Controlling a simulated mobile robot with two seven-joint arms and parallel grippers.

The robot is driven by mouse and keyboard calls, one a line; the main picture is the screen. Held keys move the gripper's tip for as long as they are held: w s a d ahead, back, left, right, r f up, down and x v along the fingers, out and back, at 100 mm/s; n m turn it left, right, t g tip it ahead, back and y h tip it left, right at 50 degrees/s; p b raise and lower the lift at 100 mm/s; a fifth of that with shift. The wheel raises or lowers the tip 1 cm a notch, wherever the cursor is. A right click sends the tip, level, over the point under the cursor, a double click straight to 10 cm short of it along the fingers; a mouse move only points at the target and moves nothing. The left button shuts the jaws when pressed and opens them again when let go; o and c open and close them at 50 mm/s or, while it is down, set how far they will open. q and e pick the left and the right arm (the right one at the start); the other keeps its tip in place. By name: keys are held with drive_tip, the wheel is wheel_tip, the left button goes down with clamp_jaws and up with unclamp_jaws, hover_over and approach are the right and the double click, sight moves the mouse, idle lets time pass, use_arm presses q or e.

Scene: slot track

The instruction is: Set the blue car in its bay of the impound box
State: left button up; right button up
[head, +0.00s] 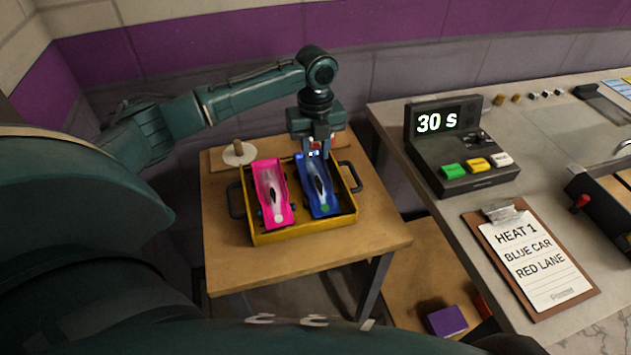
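The yellow impound box (304,232) with dark side handles stands on a small wooden table. The blue car (318,186) is in its right-hand part, lengthwise and beside the pink car (271,192). The blue car looks low and level in the box; whether its underside touches the floor is hidden. My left gripper (314,153) points down at the far end of the blue car. Its fingers are close to the car there, and I cannot tell whether they grip it or stand open around it. My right gripper is out of view.
A wooden peg on a round white base (239,154) stands behind the box's left corner. To the right, a counter holds a timer (461,145) reading 30 S and a clipboard (531,258). The small table's front (300,262) is clear.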

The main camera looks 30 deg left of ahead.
sight(315, 174)
use_arm(q)
drive_tip(key=f, duration=0.3)
drive_tip(key=s+f, duration=0.1)
drive_tip(key=shift+d+f+p, duration=0.15)
drive_tip(key=shift+d+p, duration=0.1)
drive_tip(key=shift+p, duration=0.1)
drive_tip(key=shift+f, duration=0.55)
drive_tip(key=shift+c, duration=0.6)
clamp_jaws()
drive_tip(key=shift+r, duration=0.1)
